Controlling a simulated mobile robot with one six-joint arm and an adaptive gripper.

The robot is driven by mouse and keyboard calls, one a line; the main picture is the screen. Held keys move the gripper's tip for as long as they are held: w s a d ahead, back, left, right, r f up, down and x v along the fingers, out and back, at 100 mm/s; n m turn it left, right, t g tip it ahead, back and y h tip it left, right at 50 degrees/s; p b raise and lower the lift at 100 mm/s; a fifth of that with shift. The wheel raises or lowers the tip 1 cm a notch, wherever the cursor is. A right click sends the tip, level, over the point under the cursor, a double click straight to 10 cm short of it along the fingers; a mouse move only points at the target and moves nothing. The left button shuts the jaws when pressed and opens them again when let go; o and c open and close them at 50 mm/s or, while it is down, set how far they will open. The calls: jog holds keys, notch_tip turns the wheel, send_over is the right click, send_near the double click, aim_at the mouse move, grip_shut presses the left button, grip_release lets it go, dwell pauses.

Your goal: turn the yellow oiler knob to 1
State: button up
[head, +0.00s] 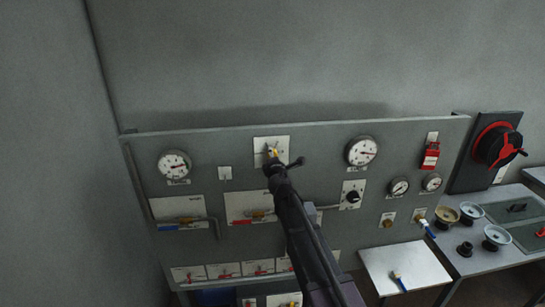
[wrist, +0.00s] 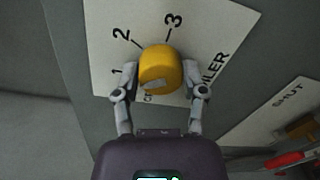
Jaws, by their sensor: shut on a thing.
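The yellow oiler knob (wrist: 160,66) sits on a white plate (wrist: 215,35) marked 1, 2, 3 and OILER in the wrist view. My gripper (wrist: 160,78) is shut on the knob, with one finger on each side of it. The 2 and 3 show clearly above the knob; the 1 is partly hidden beside the left finger. A light mark lies on the knob's lower side; I cannot tell which number the knob points to. In the head view the plate (head: 260,144) is at the top of the panel, and my gripper (head: 273,158) covers most of the yellow knob (head: 274,152).
The grey panel (head: 320,140) carries gauges (head: 174,164) and (head: 361,151), a black knob (head: 353,196), and valves with red handles below. A red lockout (head: 431,155) and a large red-black switch (head: 497,146) are at the right. In the wrist view a SHUT plate (wrist: 285,115) is at lower right.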

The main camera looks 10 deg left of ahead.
jog(key=shift+w+a, duration=0.1)
jog(key=shift+w, duration=0.05)
jog(key=o, duration=1.1)
jog(key=shift+o, duration=0.2)
